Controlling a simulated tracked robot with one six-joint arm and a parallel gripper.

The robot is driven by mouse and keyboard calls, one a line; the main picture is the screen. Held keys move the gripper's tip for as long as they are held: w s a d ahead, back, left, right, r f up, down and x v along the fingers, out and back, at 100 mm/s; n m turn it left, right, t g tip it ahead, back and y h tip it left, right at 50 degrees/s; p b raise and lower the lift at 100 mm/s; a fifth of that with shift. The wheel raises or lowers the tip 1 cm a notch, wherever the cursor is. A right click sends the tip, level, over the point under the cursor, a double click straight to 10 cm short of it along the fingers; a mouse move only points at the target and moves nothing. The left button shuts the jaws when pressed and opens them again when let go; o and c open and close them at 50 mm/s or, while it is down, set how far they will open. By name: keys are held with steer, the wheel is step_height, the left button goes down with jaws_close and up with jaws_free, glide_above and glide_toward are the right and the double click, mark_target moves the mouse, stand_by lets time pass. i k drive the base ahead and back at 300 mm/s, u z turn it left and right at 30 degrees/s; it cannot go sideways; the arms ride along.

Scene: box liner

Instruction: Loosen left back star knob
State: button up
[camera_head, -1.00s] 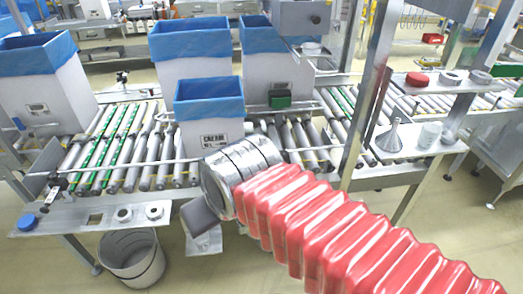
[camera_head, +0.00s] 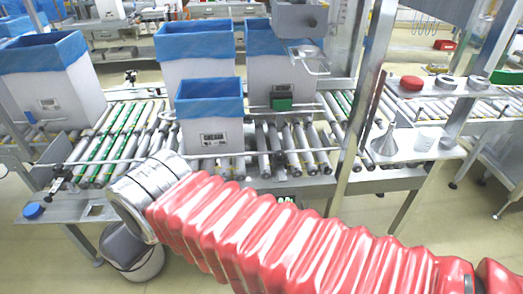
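A small black knob (camera_head: 131,75) stands at the back left of the roller conveyor, behind the green-striped rollers. Another black knob-like part (camera_head: 57,181) sits at the conveyor's front left corner. Both are too small to make out a star shape. My arm, in a red ribbed sleeve, reaches from the lower right to the front left. Its metal wrist is in front of the conveyor's front edge, well short of the back knob. My gripper's fingers do not show; they are hidden beyond the wrist.
A small blue-lined box (camera_head: 209,128) marked CREAM stands on the rollers. Larger blue-lined boxes (camera_head: 195,75) stand behind it and to the left. A grey bin (camera_head: 140,262) is on the floor below my wrist. A steel post (camera_head: 366,110) rises to the right.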

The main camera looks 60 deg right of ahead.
mark_target(279, 155)
steer(key=u, duration=0.1)
steer(key=k, duration=1.65)
steer(key=z, duration=0.7)
steer(key=i, duration=1.15)
steer(key=z, duration=0.05)
